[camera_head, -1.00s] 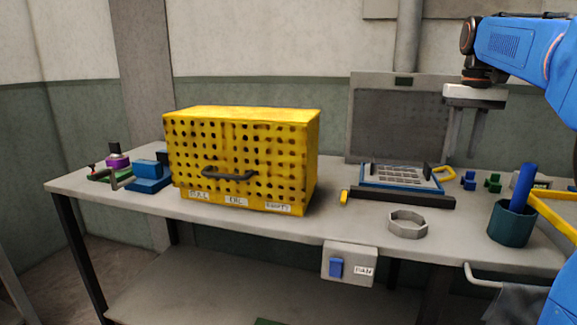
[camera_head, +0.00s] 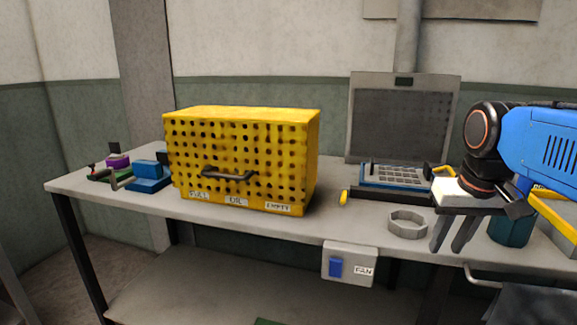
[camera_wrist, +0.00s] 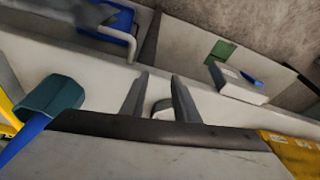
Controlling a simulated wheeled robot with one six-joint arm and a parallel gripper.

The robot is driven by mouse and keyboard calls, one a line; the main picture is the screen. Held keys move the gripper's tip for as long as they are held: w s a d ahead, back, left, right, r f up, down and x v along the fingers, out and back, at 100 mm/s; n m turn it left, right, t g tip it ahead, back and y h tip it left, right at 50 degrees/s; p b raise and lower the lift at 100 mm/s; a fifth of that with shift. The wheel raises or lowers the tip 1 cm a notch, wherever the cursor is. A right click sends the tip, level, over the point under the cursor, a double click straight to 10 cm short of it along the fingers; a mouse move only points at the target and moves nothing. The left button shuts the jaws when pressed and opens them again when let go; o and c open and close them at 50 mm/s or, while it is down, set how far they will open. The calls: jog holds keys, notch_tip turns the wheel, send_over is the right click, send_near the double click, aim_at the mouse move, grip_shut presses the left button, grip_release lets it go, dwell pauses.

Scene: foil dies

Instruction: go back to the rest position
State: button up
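My gripper (camera_head: 448,249) hangs in front of the bench at the right in the head view, fingers pointing down, just right of the grey octagonal ring (camera_head: 406,231). Its two dark fingers are apart, also in the wrist view (camera_wrist: 159,78), and I see nothing held between them. The blue arm above it partly covers the teal cup (camera_head: 510,232).
A yellow perforated box (camera_head: 242,150) with a dark handle stands on the bench (camera_head: 95,184). A blue gridded tray (camera_head: 396,178) sits before a grey upright panel (camera_head: 402,115). A fan switch box (camera_head: 349,262) is on the front edge. Blue blocks (camera_head: 149,179) stand at the left.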

jog(key=s+a+f+n+t, duration=0.1)
jog(key=s+a+f, duration=0.2)
jog(key=s+f, duration=0.7)
notch_tip(320, 180, down, 4)
jog(key=shift+s+a+t, duration=0.15)
jog(key=shift+s+t, duration=0.15)
